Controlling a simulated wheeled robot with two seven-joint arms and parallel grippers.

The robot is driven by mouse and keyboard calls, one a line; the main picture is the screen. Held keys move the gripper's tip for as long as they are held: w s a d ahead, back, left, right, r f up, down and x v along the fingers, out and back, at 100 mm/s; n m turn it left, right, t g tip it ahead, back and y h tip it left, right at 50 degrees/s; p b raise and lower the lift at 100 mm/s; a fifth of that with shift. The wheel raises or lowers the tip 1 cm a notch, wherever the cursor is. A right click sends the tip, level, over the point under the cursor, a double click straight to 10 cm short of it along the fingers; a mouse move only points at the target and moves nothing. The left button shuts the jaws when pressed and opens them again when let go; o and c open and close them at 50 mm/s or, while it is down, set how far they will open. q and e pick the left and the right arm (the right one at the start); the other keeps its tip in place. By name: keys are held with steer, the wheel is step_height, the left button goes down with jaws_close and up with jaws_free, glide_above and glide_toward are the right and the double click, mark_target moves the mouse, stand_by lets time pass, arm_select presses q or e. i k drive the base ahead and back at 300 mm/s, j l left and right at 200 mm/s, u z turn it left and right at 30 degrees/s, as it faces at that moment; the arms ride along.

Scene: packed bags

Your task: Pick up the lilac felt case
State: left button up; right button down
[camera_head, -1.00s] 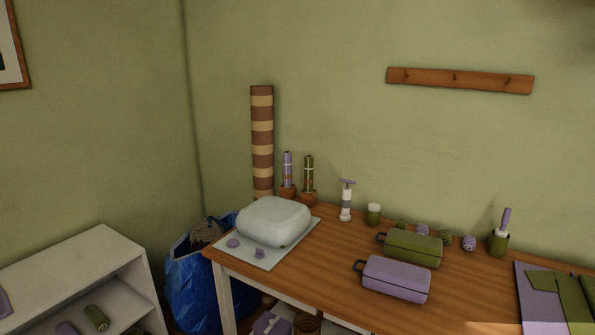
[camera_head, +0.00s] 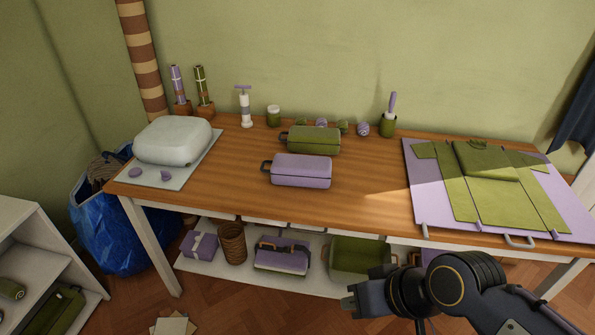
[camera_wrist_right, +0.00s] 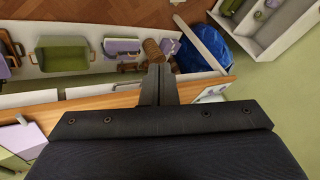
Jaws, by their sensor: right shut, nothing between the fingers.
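The lilac felt case (camera_head: 301,171) lies on the wooden table, just in front of a similar green case (camera_head: 314,140). It is a rounded box with a dark loop handle at its left end. My right gripper (camera_head: 352,304) is in front of the table at the lower right of the head view, below the tabletop and well apart from the lilac case. In the right wrist view its fingers (camera_wrist_right: 158,86) are together with nothing between them. My left gripper is in neither view.
A grey-white rounded bag (camera_head: 173,141) stands on a mat at the table's left. A lilac and green folded layout (camera_head: 440,205) covers the right end. Small jars and balls line the back. The lower shelf (camera_head: 215,266) holds boxes and a basket.

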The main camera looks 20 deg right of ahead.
mark_target(288, 169)
steer(key=l+u, duration=0.2)
steer(key=u, duration=0.2)
steer(key=l+u, duration=0.2)
steer(key=u, duration=0.2)
steer(key=l+u, duration=0.25)
steer(key=u, duration=0.15)
steer(key=k+l, duration=0.1)
steer(key=l, duration=1.25)
steer(key=k, duration=0.05)
